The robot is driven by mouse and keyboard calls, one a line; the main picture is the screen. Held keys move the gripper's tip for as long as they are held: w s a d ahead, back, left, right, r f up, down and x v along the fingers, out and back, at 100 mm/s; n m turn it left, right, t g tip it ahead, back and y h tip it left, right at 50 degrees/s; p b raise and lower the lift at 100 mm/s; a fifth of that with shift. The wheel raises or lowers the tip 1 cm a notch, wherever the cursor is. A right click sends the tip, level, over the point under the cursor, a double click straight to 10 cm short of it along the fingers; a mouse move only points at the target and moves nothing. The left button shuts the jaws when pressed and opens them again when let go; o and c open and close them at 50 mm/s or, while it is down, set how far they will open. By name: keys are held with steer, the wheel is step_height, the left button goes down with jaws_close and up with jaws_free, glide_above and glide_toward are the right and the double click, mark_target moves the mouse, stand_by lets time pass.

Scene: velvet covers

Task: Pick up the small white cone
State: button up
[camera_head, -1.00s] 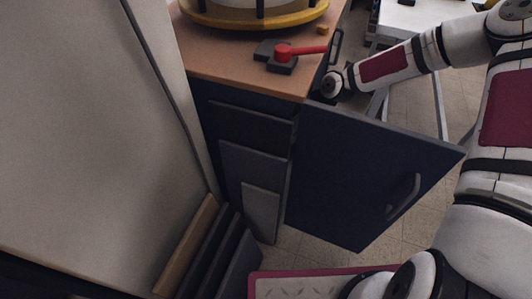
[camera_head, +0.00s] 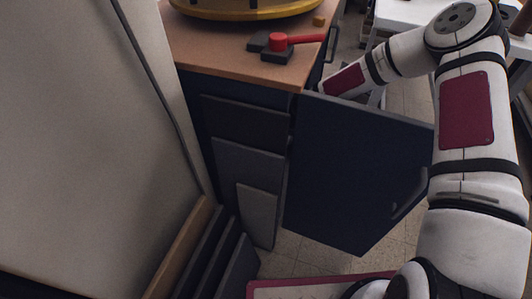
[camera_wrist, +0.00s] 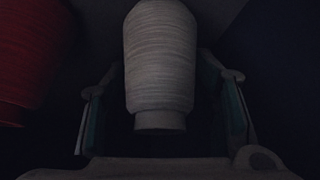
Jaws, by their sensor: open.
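The small white cone (camera_wrist: 160,58), a ribbed pale spool shape with a narrower end towards the camera, is in the middle of the dim wrist view. My gripper (camera_wrist: 162,88) is open, with one finger on each side of the cone. A dark gap shows along its left side; whether the right finger touches it I cannot tell. In the head view my gripper is hidden behind the open blue cabinet door (camera_head: 352,170), and the white cone is not visible there.
A larger red cone (camera_wrist: 32,55) stands at the left in the wrist view, near the left finger. The blue cabinet has a wooden top (camera_head: 225,50) with a red-handled tool (camera_head: 290,42) on it. Dark and wooden panels (camera_head: 185,250) lean at the lower left.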

steer(key=shift+c, duration=0.5)
steer(key=c, duration=0.9)
steer(key=shift+r, duration=0.15)
